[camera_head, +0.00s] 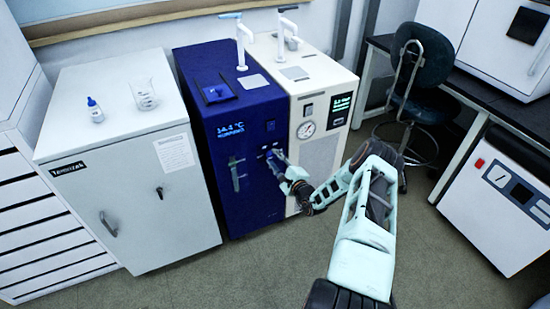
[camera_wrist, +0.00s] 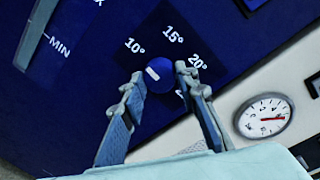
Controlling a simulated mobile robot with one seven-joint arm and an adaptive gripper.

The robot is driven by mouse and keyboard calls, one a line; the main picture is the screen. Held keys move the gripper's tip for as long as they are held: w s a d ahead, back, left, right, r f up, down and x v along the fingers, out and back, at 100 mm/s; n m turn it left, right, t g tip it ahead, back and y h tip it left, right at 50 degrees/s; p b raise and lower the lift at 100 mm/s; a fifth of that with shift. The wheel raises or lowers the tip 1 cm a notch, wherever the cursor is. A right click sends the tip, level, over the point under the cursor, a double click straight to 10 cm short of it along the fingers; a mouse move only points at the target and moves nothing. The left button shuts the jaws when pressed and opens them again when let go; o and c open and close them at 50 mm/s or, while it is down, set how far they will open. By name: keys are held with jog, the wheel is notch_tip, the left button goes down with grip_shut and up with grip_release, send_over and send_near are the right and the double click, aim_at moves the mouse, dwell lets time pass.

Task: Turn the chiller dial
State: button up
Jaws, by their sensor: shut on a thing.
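The chiller (camera_head: 205,95) is a dark blue cabinet with a lit display (camera_head: 230,129) that seems to read 14.4 °C. Its dial (camera_wrist: 159,76) is a round blue knob with a short white mark on its left part, below the 10° label. Labels 10°, 15° and 20° arc above it in the wrist view; another label is partly hidden by a finger. My gripper (camera_wrist: 160,79) has one finger on each side of the dial and is shut on it. In the head view my gripper (camera_head: 275,158) is at the chiller's front, hiding most of the dial.
A cream unit with a gauge (camera_head: 306,130) adjoins the chiller on the right. A grey cabinet (camera_head: 100,150) stands left. Open floor lies in front.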

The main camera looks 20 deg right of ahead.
jog(key=shift+d+n, duration=0.1)
jog(key=shift+n, duration=0.2)
dwell(0.4)
jog(key=o, duration=1.1)
jog(key=shift+o, duration=0.2)
jog(key=shift+s, duration=0.1)
jog(key=s+r, duration=0.1)
jog(key=s, duration=1)
jog(key=shift+s+d, duration=0.4)
jog(key=shift+d, duration=0.05)
jog(key=shift+w, duration=0.1)
